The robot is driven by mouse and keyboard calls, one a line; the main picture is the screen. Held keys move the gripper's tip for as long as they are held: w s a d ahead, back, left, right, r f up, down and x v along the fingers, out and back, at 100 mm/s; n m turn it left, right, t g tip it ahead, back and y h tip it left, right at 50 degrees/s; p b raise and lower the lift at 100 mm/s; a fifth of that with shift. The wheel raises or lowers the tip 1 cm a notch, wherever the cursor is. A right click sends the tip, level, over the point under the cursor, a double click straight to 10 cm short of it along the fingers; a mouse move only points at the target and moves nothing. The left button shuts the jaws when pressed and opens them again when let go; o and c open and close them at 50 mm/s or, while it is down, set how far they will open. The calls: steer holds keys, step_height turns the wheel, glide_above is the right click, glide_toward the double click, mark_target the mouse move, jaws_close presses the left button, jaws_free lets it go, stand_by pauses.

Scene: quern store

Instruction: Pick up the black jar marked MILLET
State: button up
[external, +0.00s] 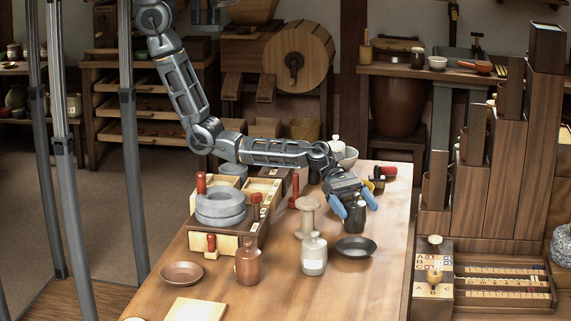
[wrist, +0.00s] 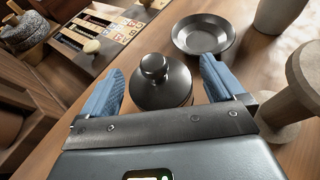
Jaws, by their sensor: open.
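The black jar (external: 354,217) stands upright on the wooden table, near its right edge. In the wrist view the jar (wrist: 161,84) shows from above, with a round knobbed lid. No MILLET marking can be read on it in either view. My gripper (external: 353,203) is open over the jar, its blue fingers pointing down. In the wrist view my gripper (wrist: 163,72) has one finger on each side of the lid, with gaps showing between the fingers and the jar. The jar's lower body is mostly hidden there.
A dark shallow dish (external: 356,247) lies close in front of the jar. A pale spool-shaped stand (external: 308,218), a grey-white jar (external: 313,255) and a brown jar (external: 248,264) stand to the left. A box with stacked grey stones (external: 220,208) is farther left.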

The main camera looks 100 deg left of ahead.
steer(key=shift+c, duration=0.4)
steer(key=c, duration=1.3)
steer(key=shift+o, duration=0.2)
steer(key=shift+r, duration=0.1)
